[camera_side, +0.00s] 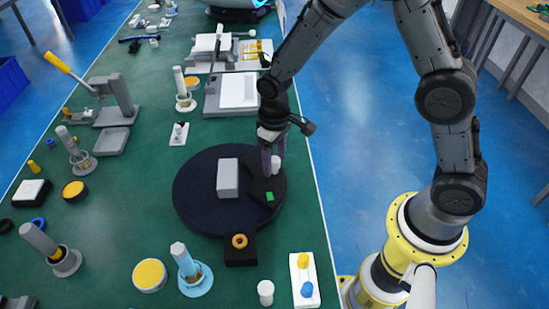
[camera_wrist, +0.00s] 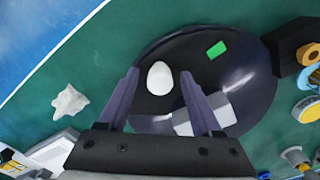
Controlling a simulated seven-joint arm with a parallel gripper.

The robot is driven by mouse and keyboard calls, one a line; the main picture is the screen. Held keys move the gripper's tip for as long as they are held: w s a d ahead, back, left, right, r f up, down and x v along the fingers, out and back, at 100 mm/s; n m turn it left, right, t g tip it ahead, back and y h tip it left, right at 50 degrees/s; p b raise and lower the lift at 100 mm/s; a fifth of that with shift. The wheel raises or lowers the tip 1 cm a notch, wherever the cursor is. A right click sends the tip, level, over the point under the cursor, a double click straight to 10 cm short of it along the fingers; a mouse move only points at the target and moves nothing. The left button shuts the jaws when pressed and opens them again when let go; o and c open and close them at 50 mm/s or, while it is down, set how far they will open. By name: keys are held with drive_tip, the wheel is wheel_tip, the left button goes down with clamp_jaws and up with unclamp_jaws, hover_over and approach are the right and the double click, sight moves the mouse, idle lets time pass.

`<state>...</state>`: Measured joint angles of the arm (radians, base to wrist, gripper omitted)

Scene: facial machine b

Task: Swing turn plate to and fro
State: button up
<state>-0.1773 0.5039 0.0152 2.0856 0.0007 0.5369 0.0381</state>
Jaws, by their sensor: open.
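The turn plate (camera_side: 198,205) is a dark round disc on the green table. It carries a grey block (camera_side: 228,178), a small green marker (camera_side: 269,196) on a black strip, and a white rounded knob (camera_side: 276,164) near its right edge. In the wrist view, the plate (camera_wrist: 258,85) fills the centre, with the white knob (camera_wrist: 159,78) between my fingertips. My gripper (camera_side: 271,166) points down at the knob with its fingers apart, one on either side. In the wrist view, gaps show between the knob and both fingers of my gripper (camera_wrist: 159,76).
A black block with an orange ring (camera_side: 240,241) stands just in front of the plate. A blue-based post (camera_side: 189,268), a yellow-topped disc (camera_side: 150,274) and a white cylinder (camera_side: 265,291) stand nearby. A white-topped machine (camera_side: 238,92) is behind. The table's right edge is close.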

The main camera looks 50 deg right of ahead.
drive_tip(key=shift+c, duration=0.3)
clamp_jaws()
drive_tip(key=shift+r, duration=0.1)
idle(1.0)
